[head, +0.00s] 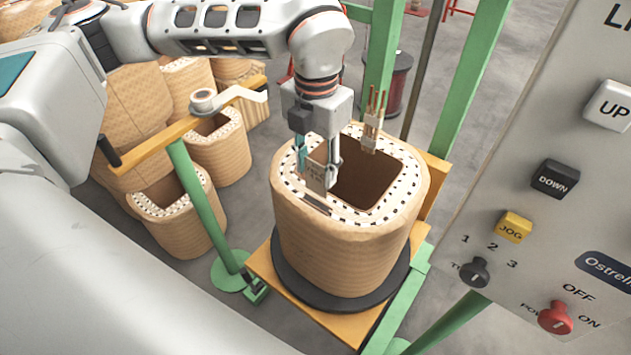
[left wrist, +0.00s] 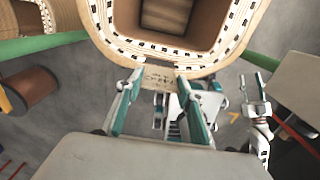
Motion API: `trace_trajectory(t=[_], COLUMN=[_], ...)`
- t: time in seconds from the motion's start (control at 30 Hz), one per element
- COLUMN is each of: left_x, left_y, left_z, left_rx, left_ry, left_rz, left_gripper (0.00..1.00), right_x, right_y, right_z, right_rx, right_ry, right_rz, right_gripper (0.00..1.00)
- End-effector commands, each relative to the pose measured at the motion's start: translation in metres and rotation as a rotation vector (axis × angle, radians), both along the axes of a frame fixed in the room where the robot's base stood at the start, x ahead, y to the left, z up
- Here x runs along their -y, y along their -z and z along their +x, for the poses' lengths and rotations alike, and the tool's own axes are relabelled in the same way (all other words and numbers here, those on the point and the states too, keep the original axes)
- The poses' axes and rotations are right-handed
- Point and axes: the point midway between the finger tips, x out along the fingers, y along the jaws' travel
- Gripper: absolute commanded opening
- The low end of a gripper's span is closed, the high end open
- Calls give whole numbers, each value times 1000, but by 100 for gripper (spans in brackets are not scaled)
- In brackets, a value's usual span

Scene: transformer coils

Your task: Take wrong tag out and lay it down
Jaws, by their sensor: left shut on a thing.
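A small tan tag (head: 316,174) with dark print is held upright between the fingers of my left gripper (head: 320,172), over the near-left rim of the large wound coil (head: 340,245). It also shows in the left wrist view (left wrist: 158,78), at the edge of the coil's top ring (left wrist: 190,62). The gripper is shut on it. I cannot tell if the tag's lower edge touches the rim. A slim dark slot or strip (head: 316,203) lies on the rim just in front. My right gripper (left wrist: 252,85) appears at the right of the left wrist view, its two fingers apart and empty.
Copper leads (head: 373,120) rise at the coil's back rim. Green posts (head: 460,90) and a control panel (head: 560,190) stand to the right. A yellow crossbar (head: 165,135) on a green post and several smaller coils (head: 220,150) are at left.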

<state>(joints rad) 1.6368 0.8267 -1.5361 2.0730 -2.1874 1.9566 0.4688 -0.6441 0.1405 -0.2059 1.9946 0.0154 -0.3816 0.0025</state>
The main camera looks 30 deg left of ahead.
Motion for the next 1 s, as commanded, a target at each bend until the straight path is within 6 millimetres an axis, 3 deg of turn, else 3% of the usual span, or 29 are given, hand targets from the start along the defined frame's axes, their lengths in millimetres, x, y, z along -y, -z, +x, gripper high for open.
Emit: trace_trajectory(t=[0.2,0.4,0.67,1.0], left_x=[0,0,0,0], left_y=[-60,-99,-123,-147], left_z=[1,0,0,-1], left_rx=[6,3,0,1], left_ry=[-1,0,1,0], left_rz=[-1,0,0,0], left_gripper=[28,28,28,28], right_x=[-2,-2,-2,-2], right_y=[-1,-6,-11,-34], right_z=[-3,0,2,8], right_rx=[-8,-1,5,22], right_ry=[0,2,2,2], right_rz=[5,10,12,11], right_gripper=[40,40,40,40])
